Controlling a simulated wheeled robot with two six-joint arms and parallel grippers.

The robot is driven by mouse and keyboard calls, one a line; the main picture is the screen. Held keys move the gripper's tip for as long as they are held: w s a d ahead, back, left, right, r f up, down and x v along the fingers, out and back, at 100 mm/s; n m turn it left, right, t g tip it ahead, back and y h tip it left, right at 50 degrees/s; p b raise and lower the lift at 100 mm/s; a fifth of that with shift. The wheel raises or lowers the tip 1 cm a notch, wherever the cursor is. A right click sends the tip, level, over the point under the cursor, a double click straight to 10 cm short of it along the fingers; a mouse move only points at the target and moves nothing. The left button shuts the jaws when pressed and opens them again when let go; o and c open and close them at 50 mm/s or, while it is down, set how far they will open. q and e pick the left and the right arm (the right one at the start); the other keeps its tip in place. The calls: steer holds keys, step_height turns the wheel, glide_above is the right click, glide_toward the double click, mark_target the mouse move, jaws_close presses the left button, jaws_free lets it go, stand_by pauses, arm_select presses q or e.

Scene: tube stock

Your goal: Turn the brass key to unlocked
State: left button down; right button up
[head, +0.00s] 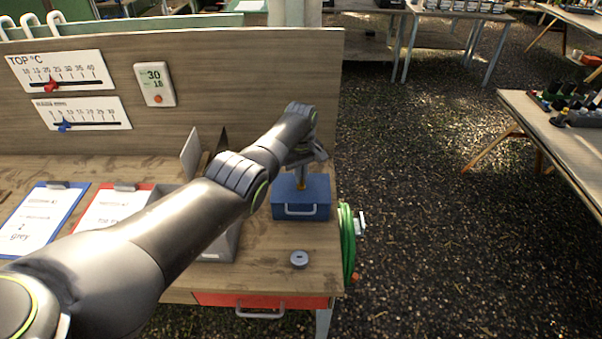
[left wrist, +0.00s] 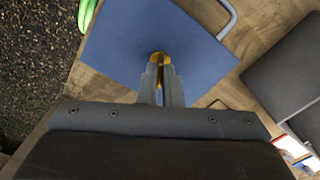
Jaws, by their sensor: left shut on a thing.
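The brass key (left wrist: 160,58) stands at the top of a blue box (left wrist: 200,35) and shows between my left fingertips in the left wrist view. My left gripper (left wrist: 160,75) is shut on the key from above. In the head view the blue box (head: 308,196) sits on the wooden bench near its right end, with a pale handle on its front. My left arm reaches over the bench and hides most of the gripper there; a little brass (head: 300,184) shows below it. I cannot tell the key's turned position. My right gripper is not in view.
A small grey round piece (head: 299,259) lies on the bench in front of the box. A green hose coil (head: 347,243) hangs at the bench's right end. A grey bin (head: 222,243) stands left of the box, partly behind my arm. A panel (head: 230,95) rises behind.

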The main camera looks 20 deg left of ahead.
arm_select(q)
steer(key=m, duration=0.6)
steer(key=shift+w+r, duration=0.1)
stand_by(0.6)
steer(key=c, duration=1.6)
jaws_free()
step_height(320, 180, up, 5)
steer(key=shift+r+p, duration=0.1)
steer(key=shift+p, duration=0.5)
step_height(320, 180, up, 12)
steer(key=b, duration=0.2)
steer(key=shift+b, duration=0.4)
